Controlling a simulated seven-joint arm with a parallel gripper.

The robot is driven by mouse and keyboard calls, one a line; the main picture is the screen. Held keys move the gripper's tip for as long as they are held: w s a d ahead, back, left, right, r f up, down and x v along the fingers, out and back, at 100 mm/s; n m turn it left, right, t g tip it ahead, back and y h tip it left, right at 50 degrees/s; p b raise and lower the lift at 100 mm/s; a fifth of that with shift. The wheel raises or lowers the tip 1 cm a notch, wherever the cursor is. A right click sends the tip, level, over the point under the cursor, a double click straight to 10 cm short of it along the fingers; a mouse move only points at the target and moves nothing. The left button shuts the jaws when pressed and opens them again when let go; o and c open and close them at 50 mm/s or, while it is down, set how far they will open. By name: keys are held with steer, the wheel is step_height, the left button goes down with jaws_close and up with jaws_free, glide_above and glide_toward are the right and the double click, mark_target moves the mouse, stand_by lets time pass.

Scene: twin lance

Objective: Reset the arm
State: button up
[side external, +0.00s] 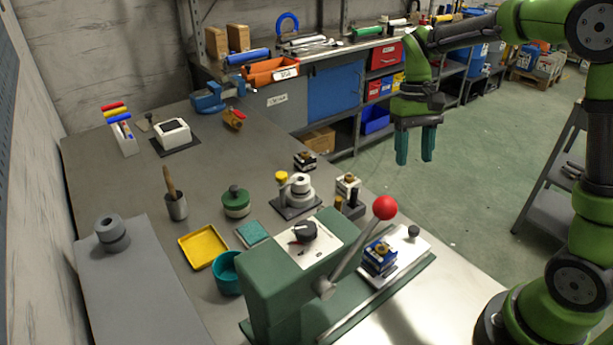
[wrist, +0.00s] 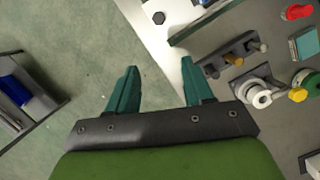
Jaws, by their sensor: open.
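My gripper (side external: 416,146) hangs from the green arm beyond the bench's right edge, over the open floor. Its two teal fingers point down, apart and empty. In the wrist view the fingers (wrist: 156,92) are spread with only floor and the bench edge showing between them. No object touches the gripper in either view.
A green press with a red-knobbed lever (side external: 385,207) stands on the bench (side external: 150,205), with a blue block (side external: 380,256) on its white plate. A yellow tray (side external: 203,246), a teal cup (side external: 226,273) and small fixtures stand nearby. Shelving lines the back; green floor (side external: 470,190) is clear.

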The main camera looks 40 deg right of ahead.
steer(key=s+a+r+t, duration=0.7)
steer(key=s+a+t, duration=0.2)
steer(key=s+t, duration=0.1)
steer(key=shift+s+n+y, duration=0.4)
steer(key=shift+s, duration=0.25)
